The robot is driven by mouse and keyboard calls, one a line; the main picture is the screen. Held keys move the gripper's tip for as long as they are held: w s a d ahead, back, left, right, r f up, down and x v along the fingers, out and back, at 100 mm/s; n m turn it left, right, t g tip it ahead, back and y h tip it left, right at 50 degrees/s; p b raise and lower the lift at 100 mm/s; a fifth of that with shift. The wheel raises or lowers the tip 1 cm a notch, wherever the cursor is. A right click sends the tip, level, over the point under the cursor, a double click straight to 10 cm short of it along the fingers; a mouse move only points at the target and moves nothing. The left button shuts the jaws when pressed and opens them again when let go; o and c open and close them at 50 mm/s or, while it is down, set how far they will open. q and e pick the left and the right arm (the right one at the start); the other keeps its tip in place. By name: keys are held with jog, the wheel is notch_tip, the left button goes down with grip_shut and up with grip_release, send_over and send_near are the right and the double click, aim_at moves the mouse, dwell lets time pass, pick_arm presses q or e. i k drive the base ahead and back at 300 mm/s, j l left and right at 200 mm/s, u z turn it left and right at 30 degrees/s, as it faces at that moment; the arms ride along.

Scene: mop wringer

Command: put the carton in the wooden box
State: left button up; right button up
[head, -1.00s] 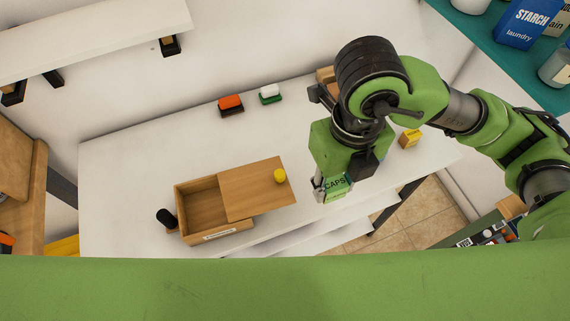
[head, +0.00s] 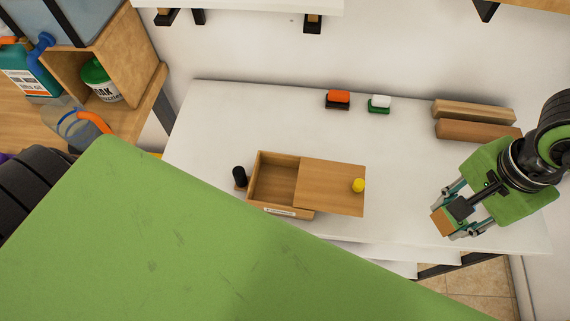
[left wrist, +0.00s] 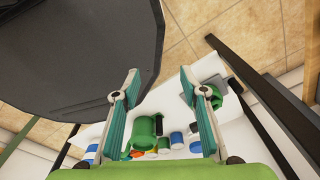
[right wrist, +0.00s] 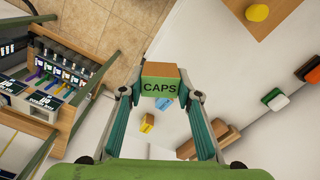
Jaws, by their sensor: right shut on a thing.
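The carton, green with a CAPS label and a brown face, shows in the right wrist view (right wrist: 160,86) between my right gripper's fingertips (right wrist: 161,92). In the head view the carton's brown face (head: 442,222) shows at my right gripper (head: 458,217), which is shut on it, right of the wooden box and apart from it. The wooden box (head: 270,205) stands on the white table. Its lid (head: 325,185), with a yellow knob (head: 358,185), covers the right part; the left part is open and looks empty. My left gripper (left wrist: 160,78) is open and empty in the left wrist view.
A black upright object (head: 239,176) stands at the box's left end. Orange (head: 338,98) and white-green (head: 379,102) brushes and wooden blocks (head: 475,120) lie at the table's back. Small yellow (right wrist: 147,123) and blue (right wrist: 163,103) packages are behind the carton in the right wrist view.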

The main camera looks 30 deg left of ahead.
aim_at(265, 186)
jog(key=k, duration=0.6)
jog(key=u, duration=1.5)
jog(key=l+u, duration=0.2)
jog(key=l, duration=0.2)
jog(key=k+l+u, duration=0.1)
jog(key=l+u, duration=0.15)
jog(key=l, duration=0.15)
jog(key=k+l+u, duration=0.2)
jog(key=l, duration=0.2)
jog(key=l+u, duration=0.25)
jog(key=k+l, duration=0.05)
jog(key=l, duration=0.05)
